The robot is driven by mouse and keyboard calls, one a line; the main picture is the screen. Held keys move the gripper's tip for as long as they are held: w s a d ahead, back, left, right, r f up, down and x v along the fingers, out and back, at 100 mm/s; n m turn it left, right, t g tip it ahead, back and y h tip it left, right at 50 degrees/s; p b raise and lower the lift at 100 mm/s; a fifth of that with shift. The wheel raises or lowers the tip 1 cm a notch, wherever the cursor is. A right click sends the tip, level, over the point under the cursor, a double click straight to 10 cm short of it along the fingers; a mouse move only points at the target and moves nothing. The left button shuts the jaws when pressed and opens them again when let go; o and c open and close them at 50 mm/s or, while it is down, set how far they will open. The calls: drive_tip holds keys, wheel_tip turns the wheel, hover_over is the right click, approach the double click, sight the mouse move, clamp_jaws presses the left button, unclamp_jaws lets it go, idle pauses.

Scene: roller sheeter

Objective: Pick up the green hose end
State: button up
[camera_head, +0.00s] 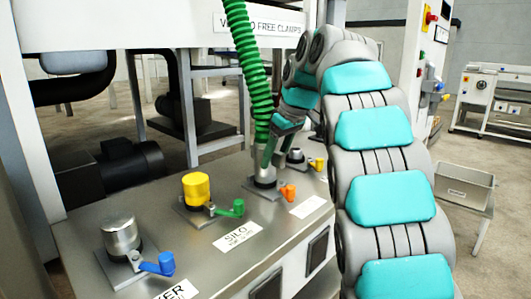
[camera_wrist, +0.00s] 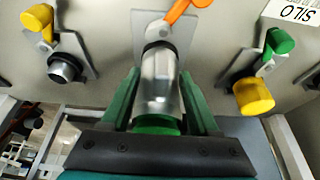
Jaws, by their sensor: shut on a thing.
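The green hose (camera_head: 247,55) hangs down from the top and ends in a grey metal coupling (camera_head: 264,162). The coupling sits at the port with the orange lever (camera_head: 288,192). In the wrist view the coupling (camera_wrist: 160,85) lies between my two green fingers, with a little of the green hose (camera_wrist: 157,126) near the palm. My gripper (camera_wrist: 160,98) is shut on this hose end. In the head view my gripper (camera_head: 276,142) reaches the coupling from the right; its contact is partly hidden.
A yellow-capped port (camera_head: 196,188) with a green lever, by the SILO label (camera_head: 238,235), is left of the hose. A silver-capped port (camera_head: 121,235) with a blue lever (camera_head: 158,265) is nearer. A port with a yellow lever (camera_head: 316,163) stands behind, right. A frame post (camera_head: 183,105) rises behind.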

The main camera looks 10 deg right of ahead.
clamp_jaws()
idle(0.8)
